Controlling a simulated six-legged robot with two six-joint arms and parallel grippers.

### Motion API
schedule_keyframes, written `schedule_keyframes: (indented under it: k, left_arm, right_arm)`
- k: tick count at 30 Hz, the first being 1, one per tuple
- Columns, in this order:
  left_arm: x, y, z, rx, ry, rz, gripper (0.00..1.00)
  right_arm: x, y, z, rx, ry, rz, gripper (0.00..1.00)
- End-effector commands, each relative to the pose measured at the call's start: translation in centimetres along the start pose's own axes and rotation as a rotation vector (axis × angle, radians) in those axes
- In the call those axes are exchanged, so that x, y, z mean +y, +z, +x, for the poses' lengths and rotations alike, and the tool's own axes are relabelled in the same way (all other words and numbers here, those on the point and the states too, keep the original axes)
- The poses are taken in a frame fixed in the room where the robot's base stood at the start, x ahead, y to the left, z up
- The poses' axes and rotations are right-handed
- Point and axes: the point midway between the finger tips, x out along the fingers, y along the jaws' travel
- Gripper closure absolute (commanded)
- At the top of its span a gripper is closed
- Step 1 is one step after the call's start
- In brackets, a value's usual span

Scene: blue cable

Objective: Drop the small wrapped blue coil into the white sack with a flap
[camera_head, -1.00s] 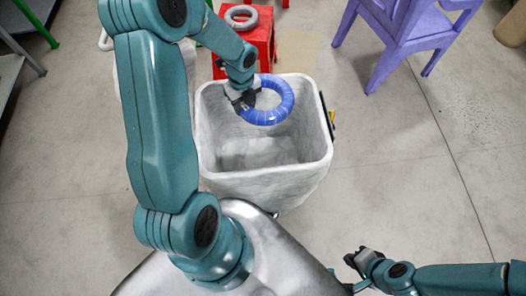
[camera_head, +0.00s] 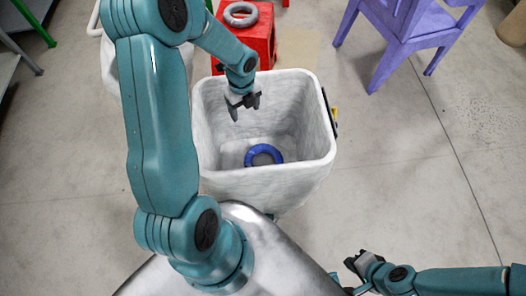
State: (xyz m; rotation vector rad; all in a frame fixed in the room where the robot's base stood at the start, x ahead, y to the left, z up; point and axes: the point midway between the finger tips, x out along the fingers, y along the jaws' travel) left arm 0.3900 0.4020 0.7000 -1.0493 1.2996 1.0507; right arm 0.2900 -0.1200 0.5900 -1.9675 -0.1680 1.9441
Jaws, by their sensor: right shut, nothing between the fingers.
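The blue coil (camera_head: 263,155) lies inside the white sack (camera_head: 265,181), down toward its bottom. The sack stands open at the top, in front of me, with a dark strip on its right side. My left gripper (camera_head: 246,106) is over the left back part of the sack's opening, above the coil and apart from it. Its fingers are spread and empty. My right gripper (camera_head: 354,262) is low at the bottom right, away from the sack, shut and empty.
A red stool (camera_head: 262,38) with a grey ring (camera_head: 241,14) on it stands behind the sack. A purple chair (camera_head: 405,40) is at the upper right. Another whitish sack is partly hidden behind my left arm. The floor (camera_head: 410,150) to the right is clear.

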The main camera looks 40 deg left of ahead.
Motion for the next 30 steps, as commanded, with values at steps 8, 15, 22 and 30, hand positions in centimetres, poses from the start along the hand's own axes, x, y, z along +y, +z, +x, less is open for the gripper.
schedule_keyframes:
  k: [8,15,22,30]
  left_arm:
    - [-0.1,0.0,-2.5,-0.002,-0.002,0.001,0.31]
    - [-0.1,0.0,-8.9,-0.003,-0.005,0.000,0.31]
    - [-0.1,0.0,-14.0,-0.001,-0.003,-0.001,0.31]
    - [0.0,0.0,-16.3,0.000,0.000,0.001,0.31]
  right_arm:
    - [-0.2,0.0,-0.6,0.000,0.000,0.000,1.00]
    - [-0.6,0.0,-1.7,0.000,0.000,0.000,1.00]
    - [-0.8,0.0,-2.2,0.000,0.000,0.000,1.00]
    - [-0.9,0.1,-2.4,0.000,0.000,0.000,1.00]
